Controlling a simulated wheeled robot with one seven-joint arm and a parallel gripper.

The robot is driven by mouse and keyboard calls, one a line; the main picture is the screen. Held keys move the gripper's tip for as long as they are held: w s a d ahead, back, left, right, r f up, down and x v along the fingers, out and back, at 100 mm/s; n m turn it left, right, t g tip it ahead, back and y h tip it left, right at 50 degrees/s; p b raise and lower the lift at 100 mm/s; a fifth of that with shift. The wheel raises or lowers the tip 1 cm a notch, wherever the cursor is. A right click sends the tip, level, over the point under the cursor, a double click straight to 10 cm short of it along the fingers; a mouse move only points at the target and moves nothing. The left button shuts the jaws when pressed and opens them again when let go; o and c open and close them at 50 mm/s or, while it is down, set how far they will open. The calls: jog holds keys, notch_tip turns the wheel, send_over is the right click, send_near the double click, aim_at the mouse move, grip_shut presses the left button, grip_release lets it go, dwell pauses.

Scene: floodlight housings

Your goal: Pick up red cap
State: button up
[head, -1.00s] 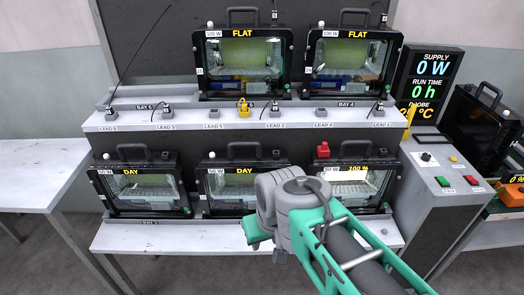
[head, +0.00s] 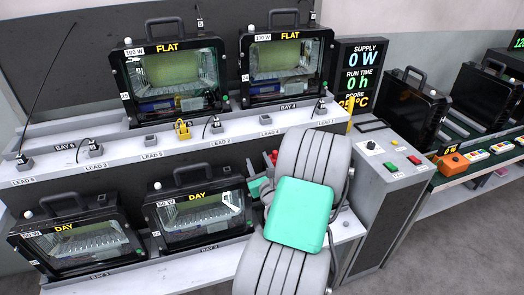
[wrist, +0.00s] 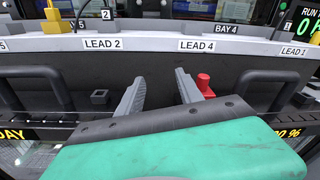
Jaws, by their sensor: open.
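The red cap (wrist: 204,86) shows in the wrist view just right of and partly behind my right finger, with a wider red base below its knob. It seems to sit on the top left of the lower right housing, whose reading ends in 0 %. In the head view only a bit of the red cap (head: 273,157) shows beside my arm. My gripper (wrist: 160,88) is open and empty, its two grey fingers apart. The cap is not between the fingers; whether the right finger touches it I cannot tell. In the head view my arm hides most of the fingers.
The shelf edge (wrist: 140,45) with LEAD labels runs just beyond the fingers. A dark handle (wrist: 265,88) stands right of the cap, another handle (wrist: 45,90) at left. A grey socket (wrist: 99,97) lies left of my fingers.

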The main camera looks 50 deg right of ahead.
aim_at(275, 151)
jog(key=s+d+m+g+h, duration=0.1)
jog(key=s+d+m, duration=0.1)
jog(key=s+d+m+h, duration=0.2)
jog(key=m, duration=0.1)
jog(key=shift+s+d+f+g, duration=0.2)
jog(key=shift+d+g, duration=0.15)
jog(key=shift+g, duration=0.05)
jog(key=p+x, duration=0.2)
jog(key=x, duration=0.1)
jog(key=p+x, duration=0.2)
jog(key=x, duration=0.2)
jog(key=shift+w+r+p, duration=0.2)
jog(key=shift+p, duration=0.1)
jog(key=shift+w+d+f, duration=0.1)
jog(key=shift+w+d, duration=0.05)
grip_shut()
